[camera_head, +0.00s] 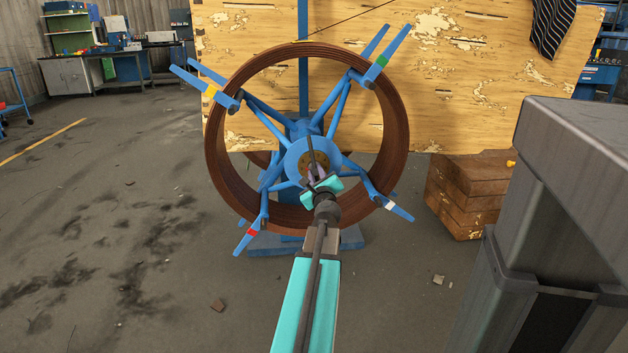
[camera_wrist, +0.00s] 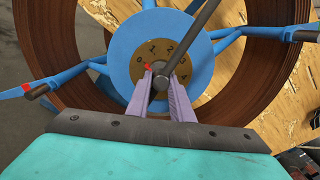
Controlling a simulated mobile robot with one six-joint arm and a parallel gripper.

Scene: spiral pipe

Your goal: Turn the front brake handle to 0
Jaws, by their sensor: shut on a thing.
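The front brake handle is a dark rod (camera_wrist: 190,40) at the hub of a blue reel. In the wrist view it slants from the dial's centre to the upper right; in the head view it shows as a thin dark rod (camera_head: 311,150). A small red pointer (camera_wrist: 148,67) sits at the dial's left, close to the 0. My gripper (camera_wrist: 160,80), with pale purple fingers, is shut on the handle's inner end. In the head view, my gripper (camera_head: 315,176) reaches the hub from below.
A brown pipe coil (camera_head: 213,155) surrounds the hub on blue spokes with coloured tabs. A peeling wooden panel (camera_head: 460,90) stands behind it, with wooden boxes (camera_head: 465,195) at the right. A grey block (camera_head: 575,160) stands in the right foreground. The left floor is mostly clear.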

